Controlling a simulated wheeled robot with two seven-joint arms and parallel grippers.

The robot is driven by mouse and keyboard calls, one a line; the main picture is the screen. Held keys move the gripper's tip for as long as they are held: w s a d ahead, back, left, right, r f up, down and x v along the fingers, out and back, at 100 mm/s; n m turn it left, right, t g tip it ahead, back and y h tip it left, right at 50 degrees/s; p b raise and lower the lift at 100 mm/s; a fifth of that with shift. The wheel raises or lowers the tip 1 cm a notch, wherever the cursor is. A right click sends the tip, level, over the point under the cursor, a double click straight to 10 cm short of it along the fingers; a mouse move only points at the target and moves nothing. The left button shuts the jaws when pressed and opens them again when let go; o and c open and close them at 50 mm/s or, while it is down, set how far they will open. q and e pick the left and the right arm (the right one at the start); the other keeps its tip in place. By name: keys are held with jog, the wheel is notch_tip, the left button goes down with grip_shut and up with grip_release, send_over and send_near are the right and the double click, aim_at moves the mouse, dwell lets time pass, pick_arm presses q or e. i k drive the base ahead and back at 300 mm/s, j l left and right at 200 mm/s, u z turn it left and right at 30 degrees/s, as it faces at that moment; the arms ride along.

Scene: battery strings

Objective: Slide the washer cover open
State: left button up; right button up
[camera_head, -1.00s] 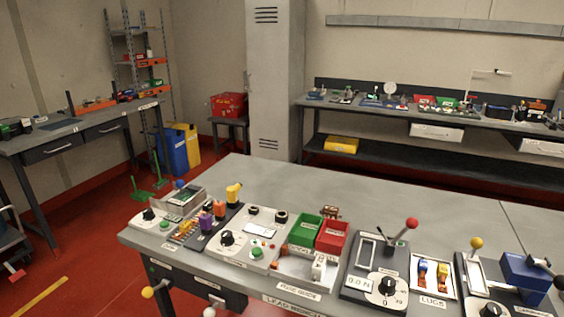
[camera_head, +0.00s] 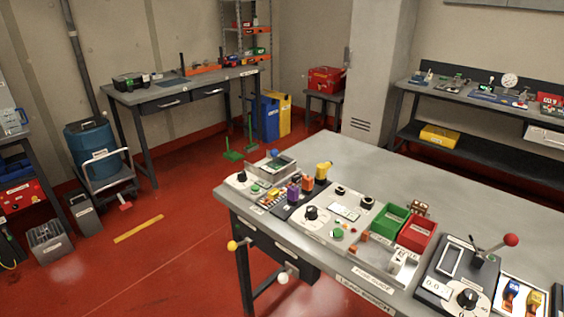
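I cannot pick out the washer cover for certain; labels are too small to read. At the left end of the near bench (camera_head: 440,189), a grey box (camera_head: 284,170) has a pale top and a blue knob (camera_head: 271,154). Beside it are a small panel with a black dial (camera_head: 241,177) and a green button. Whether the box's top is a sliding cover, and whether it is open, I cannot tell. Neither of my grippers is in view.
Along the bench's front edge stand a green bin (camera_head: 390,219), a red bin (camera_head: 417,233) and a red-knobbed lever (camera_head: 511,240). Yellow (camera_head: 232,245) and white (camera_head: 282,279) knobs stick out below. Open red floor (camera_head: 170,265) lies left of the bench. A blue drum (camera_head: 95,150) stands on a cart.

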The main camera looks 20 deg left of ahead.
aim_at(274, 153)
jog(key=i+j+z, duration=0.1)
jog(key=j+z, duration=0.2)
jog(key=j, duration=0.45)
jog(key=j+z, duration=0.3)
jog(key=j, duration=0.5)
